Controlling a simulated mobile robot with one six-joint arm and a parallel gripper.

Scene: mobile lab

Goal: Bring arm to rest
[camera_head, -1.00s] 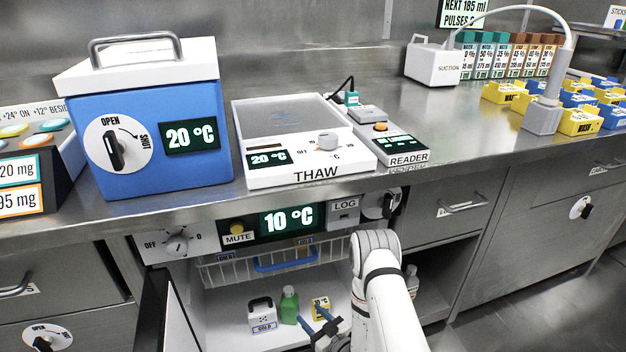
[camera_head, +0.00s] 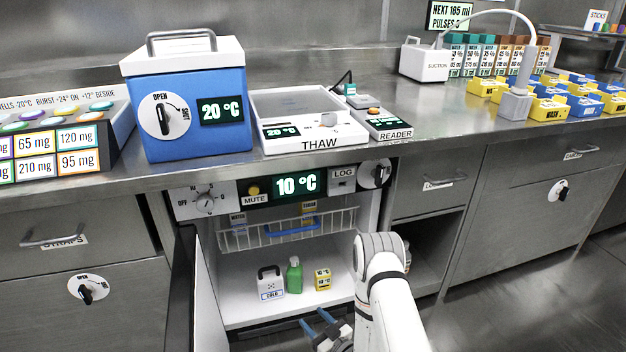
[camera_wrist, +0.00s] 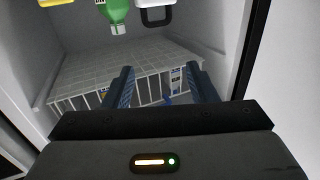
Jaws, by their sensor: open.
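My gripper (camera_head: 322,325) is in front of the open fridge, low and just outside the shelf edge. Its two blue fingers are apart with nothing between them. In the wrist view the gripper (camera_wrist: 160,85) is also open and empty, with the wire basket (camera_wrist: 110,80) beyond the fingers. My white arm reaches down from the right side of the fridge opening.
The open fridge holds a wire basket (camera_head: 260,235) above a shelf with a white cold box (camera_head: 270,283), a green bottle (camera_head: 294,275) and a yellow block (camera_head: 322,278). The open door (camera_head: 206,300) stands at the left. The counter (camera_head: 440,110) is above.

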